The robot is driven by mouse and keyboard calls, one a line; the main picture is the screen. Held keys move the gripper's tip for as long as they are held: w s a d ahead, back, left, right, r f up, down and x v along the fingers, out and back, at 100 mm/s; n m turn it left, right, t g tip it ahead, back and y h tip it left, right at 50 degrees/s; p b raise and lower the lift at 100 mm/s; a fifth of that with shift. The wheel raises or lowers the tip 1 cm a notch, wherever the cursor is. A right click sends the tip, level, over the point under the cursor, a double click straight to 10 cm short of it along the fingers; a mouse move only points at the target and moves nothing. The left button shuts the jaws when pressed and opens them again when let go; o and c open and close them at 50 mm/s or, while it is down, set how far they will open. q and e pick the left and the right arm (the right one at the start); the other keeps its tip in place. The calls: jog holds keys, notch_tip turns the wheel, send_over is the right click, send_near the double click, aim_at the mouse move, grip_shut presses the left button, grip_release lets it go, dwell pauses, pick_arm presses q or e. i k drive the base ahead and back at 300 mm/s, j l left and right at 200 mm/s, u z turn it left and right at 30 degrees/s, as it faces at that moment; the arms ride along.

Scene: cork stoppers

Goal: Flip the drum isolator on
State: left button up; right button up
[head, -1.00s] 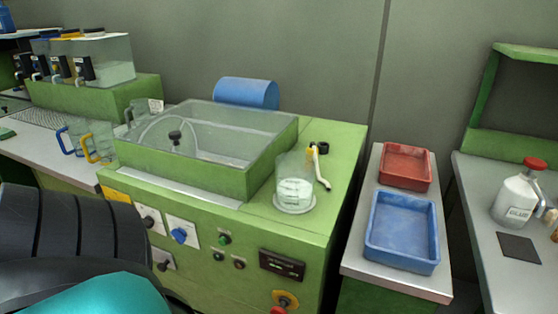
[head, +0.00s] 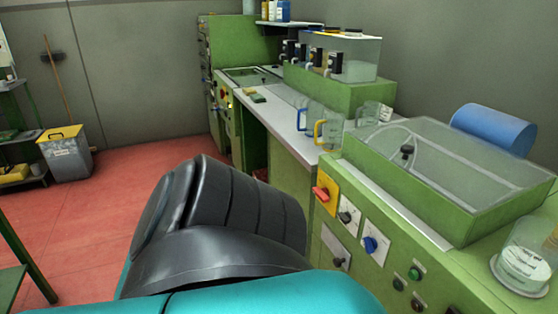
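A red switch handle (head: 320,194) sits on a yellow plate (head: 331,206) at the upper left of the green machine's front panel (head: 380,270). It looks like the drum isolator, but I cannot read a label on it. The handle appears to lie roughly crosswise, and its exact setting is unclear. Black and teal parts of my own arm fill the lower middle, left of the panel. Neither of my grippers is in view.
Beside the isolator are a black knob (head: 347,216), a blue knob (head: 370,244) and a green button (head: 415,273). A clear-lidded basin (head: 450,170) tops the machine. Jugs (head: 328,132) stand on the bench behind. Red floor (head: 110,210) is open at left.

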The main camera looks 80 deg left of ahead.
aim_at(323, 194)
jog(key=u, duration=2.2)
